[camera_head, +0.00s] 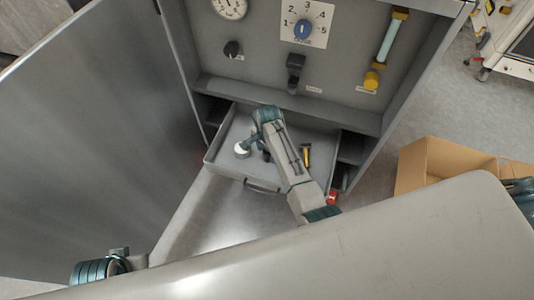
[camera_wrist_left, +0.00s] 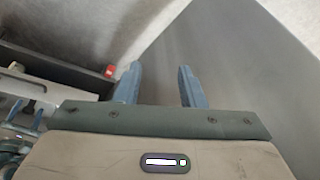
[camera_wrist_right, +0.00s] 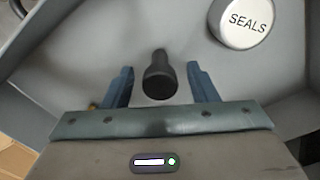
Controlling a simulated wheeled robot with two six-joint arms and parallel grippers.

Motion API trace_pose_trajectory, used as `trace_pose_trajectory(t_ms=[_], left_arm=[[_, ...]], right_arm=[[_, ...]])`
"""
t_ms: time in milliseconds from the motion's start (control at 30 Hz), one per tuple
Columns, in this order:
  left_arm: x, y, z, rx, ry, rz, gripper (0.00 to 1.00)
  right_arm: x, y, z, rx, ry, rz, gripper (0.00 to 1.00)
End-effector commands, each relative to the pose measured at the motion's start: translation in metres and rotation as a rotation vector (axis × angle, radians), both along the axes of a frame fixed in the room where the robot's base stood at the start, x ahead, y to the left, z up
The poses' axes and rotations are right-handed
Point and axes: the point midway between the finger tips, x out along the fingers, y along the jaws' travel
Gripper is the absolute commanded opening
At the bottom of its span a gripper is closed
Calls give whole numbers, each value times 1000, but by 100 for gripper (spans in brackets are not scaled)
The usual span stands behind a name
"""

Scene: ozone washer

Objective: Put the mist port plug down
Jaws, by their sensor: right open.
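The black plug (camera_wrist_right: 160,78), which I take for the mist port plug, is in the grey drawer (camera_head: 222,170) below the panel. In the right wrist view it sits between the fingertips of my right gripper (camera_wrist_right: 160,88), with a gap to each finger. The gripper is open. In the head view my right gripper (camera_head: 256,143) is over the drawer and its arm hides part of the inside. My left gripper (camera_wrist_left: 158,85) is open and empty in the left wrist view, far from the drawer; the head view shows only its arm at lower left.
A round tin marked SEALS (camera_wrist_right: 245,22) lies in the drawer beside the plug; it also shows in the head view (camera_head: 242,149). A yellow and black tool (camera_head: 306,154) lies at the drawer's right. A cabinet door (camera_head: 100,120) stands open at left. A cardboard box (camera_head: 440,165) is at right.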

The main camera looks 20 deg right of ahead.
Motion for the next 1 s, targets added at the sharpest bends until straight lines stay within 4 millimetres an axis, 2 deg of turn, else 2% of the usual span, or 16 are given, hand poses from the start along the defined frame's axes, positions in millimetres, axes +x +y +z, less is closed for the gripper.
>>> trace_pose_trajectory(t_ms=[33,200,400,500,800,867,967,1000], left_arm=[[2,1,-5,0,7,2,36],[7,3,-28,-1,23,6,36],[9,5,-46,-2,33,8,36],[9,5,-51,-1,36,9,36],[9,5,-53,-1,36,9,36],[9,5,-53,-2,36,10,36],[9,5,-53,-2,37,10,36],[9,5,-53,-2,37,10,36]], right_arm=[[1,0,15,1,-4,0,53],[0,1,52,1,-4,-1,53],[0,0,83,1,-2,0,53],[0,0,90,0,-1,0,53],[-6,-4,89,-2,-1,12,53],[-15,-10,83,-4,-8,39,53],[-45,-31,67,-17,-28,128,53],[-62,-41,61,-25,-39,179,53]])
